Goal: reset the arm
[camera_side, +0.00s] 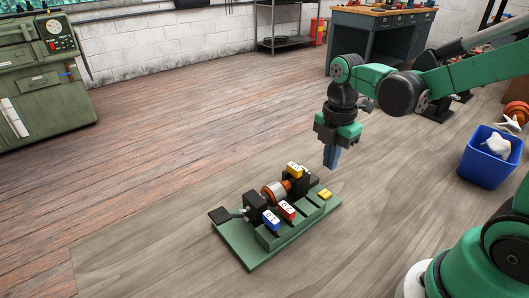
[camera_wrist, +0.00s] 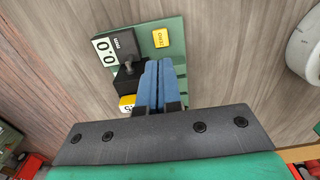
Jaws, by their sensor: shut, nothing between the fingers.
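My gripper (camera_side: 331,157) hangs with its blue fingers pointing down, above the back right end of the green fixture board (camera_side: 250,256). In the side view its fingers look shut and empty, apart from the parts below. In the wrist view the two blue fingers (camera_wrist: 161,84) lie together over the board. The board bears black blocks (camera_side: 255,206), a copper-coloured rotor (camera_side: 274,193) between them, and blue (camera_side: 271,219), red (camera_side: 287,210) and yellow (camera_side: 294,169) numbered blocks. A small yellow plate (camera_side: 324,194) lies near the board's right end and also shows in the wrist view (camera_wrist: 161,37).
A blue bin (camera_side: 487,158) with white cloth-like contents stands at the right. A green machine (camera_side: 45,85) stands at the far left. A workbench (camera_side: 375,45) and a metal rack (camera_side: 287,42) stand at the back. The wooden surface left of the board is clear.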

